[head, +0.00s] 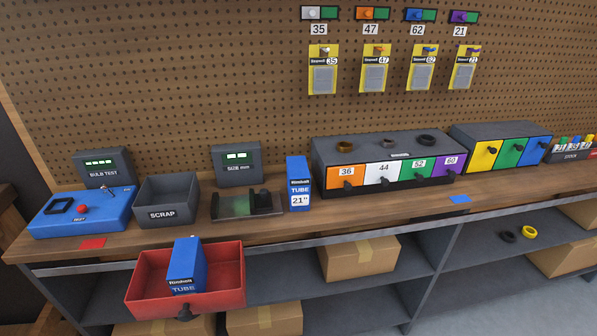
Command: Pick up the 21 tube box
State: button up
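A blue tube box (298,172) stands upright on the wooden workbench (350,212), with a white label reading TUBE 21". It is between the grey device with a green display and the wide drawer unit. A second blue tube box (186,264) stands in the open red drawer (215,293) below the bench edge. Its lower front is hidden by the drawer wall, so I cannot read its size. My gripper is not in view.
A SCRAP bin (168,202), a blue tester (82,212) and a low grey-green holder (245,205) stand left of the 21" box. The drawer unit (388,152) stands close on its right. Bench in front of it is clear, apart from a blue patch (460,199) farther right.

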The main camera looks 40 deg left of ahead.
aim_at(298, 178)
jog(key=u, duration=0.4)
jog(key=i, duration=0.55)
jog(key=u, duration=1.1)
jog(key=i, duration=0.5)
jog(key=u, duration=0.5)
